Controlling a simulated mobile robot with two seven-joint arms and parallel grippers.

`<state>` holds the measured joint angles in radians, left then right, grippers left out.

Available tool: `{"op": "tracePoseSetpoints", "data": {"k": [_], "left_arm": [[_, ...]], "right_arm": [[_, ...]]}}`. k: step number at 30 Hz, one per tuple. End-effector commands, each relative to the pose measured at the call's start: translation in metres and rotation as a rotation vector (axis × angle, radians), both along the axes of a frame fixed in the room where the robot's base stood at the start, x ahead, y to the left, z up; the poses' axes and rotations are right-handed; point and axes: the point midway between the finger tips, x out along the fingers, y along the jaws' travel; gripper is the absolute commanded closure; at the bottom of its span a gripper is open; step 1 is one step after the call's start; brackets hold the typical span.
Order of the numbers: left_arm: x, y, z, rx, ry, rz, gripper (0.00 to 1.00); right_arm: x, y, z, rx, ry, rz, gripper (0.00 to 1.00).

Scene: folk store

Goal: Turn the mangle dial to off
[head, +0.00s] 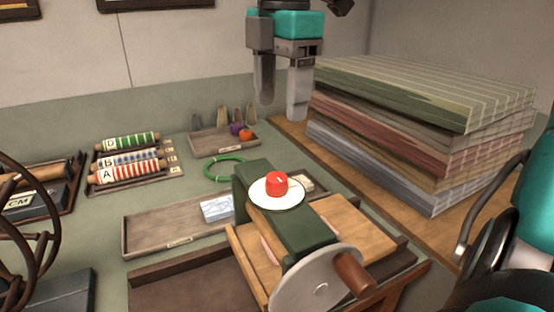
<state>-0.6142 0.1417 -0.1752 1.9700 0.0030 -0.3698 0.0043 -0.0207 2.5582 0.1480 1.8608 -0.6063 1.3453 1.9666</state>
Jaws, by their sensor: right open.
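The mangle (322,240) is a dark green machine on a wooden bed, with a grey wheel (318,284) and a wooden crank handle at its front. Its dial is a red knob (277,184) on a round white plate (264,201) on top. A small pale mark shows on the knob; the plate's markings are too small to read. My right gripper (281,108) hangs fingers down, open and empty, above and behind the dial and apart from it. My left gripper is not in view.
Folded striped cloths (420,125) are stacked right of my right gripper. A tray of lettered spools (130,185) is at left. A small tray (222,150), a green ring (222,178) and a long tray (150,235) lie behind and left of the mangle.

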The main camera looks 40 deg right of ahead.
Motion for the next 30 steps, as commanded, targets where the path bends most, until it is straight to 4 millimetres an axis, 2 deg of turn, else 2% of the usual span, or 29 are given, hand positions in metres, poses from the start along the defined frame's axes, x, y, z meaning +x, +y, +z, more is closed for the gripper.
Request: {"op": "tracePoseSetpoints", "data": {"k": [5,15,19,24,30], "left_arm": [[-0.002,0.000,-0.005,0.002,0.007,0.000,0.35],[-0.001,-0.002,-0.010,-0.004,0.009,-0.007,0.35],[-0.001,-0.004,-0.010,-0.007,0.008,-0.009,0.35],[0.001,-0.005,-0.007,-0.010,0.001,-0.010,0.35],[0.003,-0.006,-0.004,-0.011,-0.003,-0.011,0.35]], "right_arm": [[0.000,0.000,-0.017,-0.004,0.005,-0.002,0.36],[0.002,0.000,-0.086,-0.003,0.007,0.000,0.36],[0.003,0.000,-0.108,-0.002,0.006,0.000,0.36],[0.004,-0.001,-0.124,-0.002,0.003,-0.002,0.36],[0.005,-0.001,-0.128,-0.002,0.001,-0.001,0.36]]}}
